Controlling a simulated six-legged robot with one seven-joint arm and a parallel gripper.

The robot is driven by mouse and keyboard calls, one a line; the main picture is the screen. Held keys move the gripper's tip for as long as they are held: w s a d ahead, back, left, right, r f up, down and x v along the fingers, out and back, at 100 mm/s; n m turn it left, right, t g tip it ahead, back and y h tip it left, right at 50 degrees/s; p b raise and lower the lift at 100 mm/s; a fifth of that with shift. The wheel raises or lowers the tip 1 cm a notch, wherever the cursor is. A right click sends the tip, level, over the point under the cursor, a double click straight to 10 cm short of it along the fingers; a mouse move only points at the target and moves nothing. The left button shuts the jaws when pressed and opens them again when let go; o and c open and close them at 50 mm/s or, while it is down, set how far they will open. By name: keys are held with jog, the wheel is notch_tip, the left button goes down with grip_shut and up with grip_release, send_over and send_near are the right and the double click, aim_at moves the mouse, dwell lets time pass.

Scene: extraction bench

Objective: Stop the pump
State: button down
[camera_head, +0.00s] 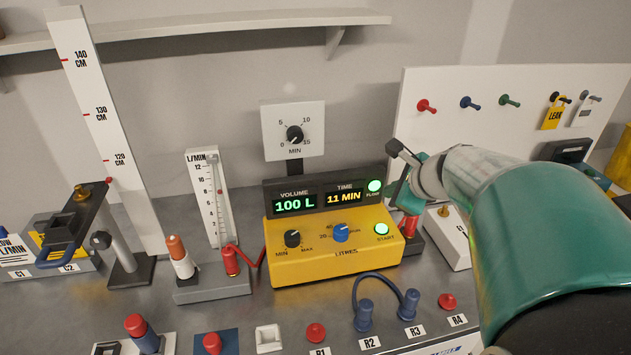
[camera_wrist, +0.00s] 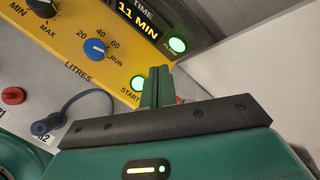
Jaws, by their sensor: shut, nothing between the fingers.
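The yellow pump (camera_head: 335,262) stands mid-bench; its face also shows in the wrist view (camera_wrist: 88,62). Its display (camera_head: 318,201) reads 100 L and 11 MIN. The green START button (camera_head: 381,230) is lit and shows in the wrist view (camera_wrist: 138,83). The green FLOW lamp (camera_head: 374,186) is lit too. A blue litres knob (camera_head: 341,232) and a black MIN–MAX knob (camera_head: 292,238) sit on the front. My gripper (camera_head: 397,203) is at the pump's right edge, partly hidden by my arm. Its fingers (camera_wrist: 161,72) are shut and empty, close beside START; contact cannot be told.
A dial marked MIN (camera_head: 294,134) stands behind the pump. A flow tube (camera_head: 214,198) and a tall scale (camera_head: 100,125) stand left. A white pegboard (camera_head: 480,135) is behind my arm. Blue plugs with a cable (camera_head: 366,316) and red sockets (camera_head: 316,333) lie in front.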

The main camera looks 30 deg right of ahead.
aim_at(385, 230)
jog(key=shift+f, duration=3.75)
jog(key=shift+f, duration=0.1)
jog(key=shift+f, duration=0.3)
jog(key=shift+f, duration=0.4)
jog(key=shift+r, duration=0.85)
jog(key=shift+r, duration=2.5)
